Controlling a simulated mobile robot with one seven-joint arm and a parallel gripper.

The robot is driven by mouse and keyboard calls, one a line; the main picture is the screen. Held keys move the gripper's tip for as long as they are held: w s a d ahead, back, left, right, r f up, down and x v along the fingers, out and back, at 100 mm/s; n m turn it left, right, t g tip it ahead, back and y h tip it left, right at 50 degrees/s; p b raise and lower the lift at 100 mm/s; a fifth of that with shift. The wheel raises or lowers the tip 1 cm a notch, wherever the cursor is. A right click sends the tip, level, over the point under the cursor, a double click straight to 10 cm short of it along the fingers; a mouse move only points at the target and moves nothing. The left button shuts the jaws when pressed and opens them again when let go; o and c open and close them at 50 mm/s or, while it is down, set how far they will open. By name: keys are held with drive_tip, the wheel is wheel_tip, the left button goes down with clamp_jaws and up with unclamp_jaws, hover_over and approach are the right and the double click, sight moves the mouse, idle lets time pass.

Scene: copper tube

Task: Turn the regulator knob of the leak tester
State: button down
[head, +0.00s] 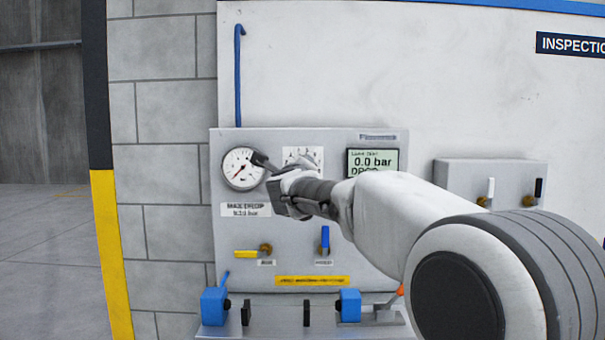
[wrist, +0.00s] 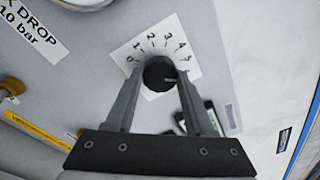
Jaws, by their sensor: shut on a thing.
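The leak tester is a grey panel (head: 226,270) on the wall. Its black regulator knob (wrist: 159,73) sits on a white dial plate (wrist: 184,57) numbered 0 to 5. In the wrist view my gripper (wrist: 158,80) has one finger on each side of the knob and is shut on it. The light pointer mark on the knob points right, toward the 5 side. In the head view my gripper (head: 268,165) hides the knob, and only the top of the dial plate (head: 302,155) shows. The display (head: 372,161) reads 0.0 bar.
Below are a yellow lever (head: 245,254) and an upright blue lever (head: 325,240). A blue clamp fixture (head: 214,307) is at the bottom. A grey box (head: 462,172) with levers is at right. A yellow and black post (head: 108,250) stands at left.

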drive_tip(key=m+b, duration=0.1)
drive_tip(key=m, duration=0.5)
drive_tip(key=m+g+y+b, duration=0.1)
drive_tip(key=m, duration=0.6)
drive_tip(key=shift+r, duration=0.15)
drive_tip(key=shift+m+b, duration=0.3)
drive_tip(key=shift+c, duration=1.3)
unclamp_jaws()
drive_tip(key=shift+s, duration=0.1)
drive_tip(key=s+r, duration=0.1)
drive_tip(key=s, duration=1.6)
drive_tip(key=shift+a+r, duration=0.15)
drive_tip(key=shift+a, duration=0.25)
drive_tip(key=shift+s, duration=0.1)
